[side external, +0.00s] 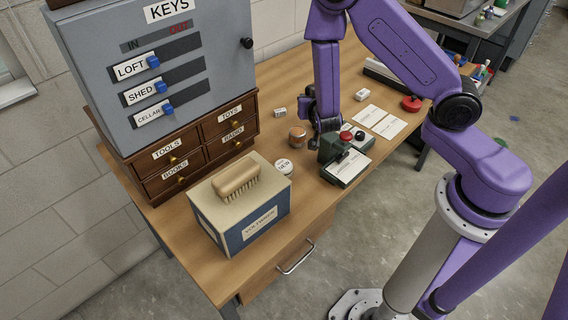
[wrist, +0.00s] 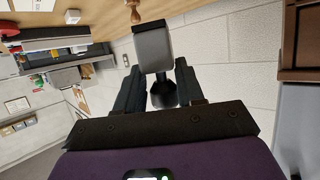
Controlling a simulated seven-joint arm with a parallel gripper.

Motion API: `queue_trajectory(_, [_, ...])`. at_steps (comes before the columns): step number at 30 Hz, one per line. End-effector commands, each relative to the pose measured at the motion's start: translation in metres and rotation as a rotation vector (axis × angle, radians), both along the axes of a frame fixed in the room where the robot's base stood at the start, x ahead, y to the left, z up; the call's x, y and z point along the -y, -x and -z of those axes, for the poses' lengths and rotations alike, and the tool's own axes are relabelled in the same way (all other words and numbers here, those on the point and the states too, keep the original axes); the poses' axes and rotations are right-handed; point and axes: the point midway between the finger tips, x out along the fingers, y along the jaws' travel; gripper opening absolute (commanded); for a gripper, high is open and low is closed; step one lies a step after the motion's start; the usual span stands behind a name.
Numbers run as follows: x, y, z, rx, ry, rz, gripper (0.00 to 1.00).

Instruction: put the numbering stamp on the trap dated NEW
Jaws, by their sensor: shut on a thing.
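My gripper (side external: 325,122) is low over the table, just behind the green press-like device in the side view. In the wrist view my gripper (wrist: 160,85) is shut on a grey block with a black round knob (wrist: 153,48), which appears to be the numbering stamp. In the side view the held thing is mostly hidden by the gripper and the device, so I cannot tell whether it touches the table. The trap dated NEW (side external: 284,166) is a small round white-topped piece lying on the table, left of and nearer than my gripper. Nothing shows on top of it.
A green device with a red knob (side external: 345,137) and a small brown round object (side external: 297,136) stand near my gripper. A blue box (side external: 232,222) with a brush (side external: 237,180) on it stands close to the trap. Drawers (side external: 190,150) and a key cabinet stand left. Cards (side external: 369,115) lie right.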

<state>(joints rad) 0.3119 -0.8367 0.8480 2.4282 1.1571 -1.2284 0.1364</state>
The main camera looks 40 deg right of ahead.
Motion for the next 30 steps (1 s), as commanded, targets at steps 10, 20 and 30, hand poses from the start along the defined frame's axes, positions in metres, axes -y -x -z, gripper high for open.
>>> queue_trajectory(10, [-0.097,0.017,0.011,-0.001,0.0,-0.495,0.0])
queue_trajectory(20, [-0.123,0.029,0.012,-0.009,0.003,-0.645,0.0])
queue_trajectory(30, [-0.123,0.03,0.031,-0.032,0.015,-0.678,0.0])
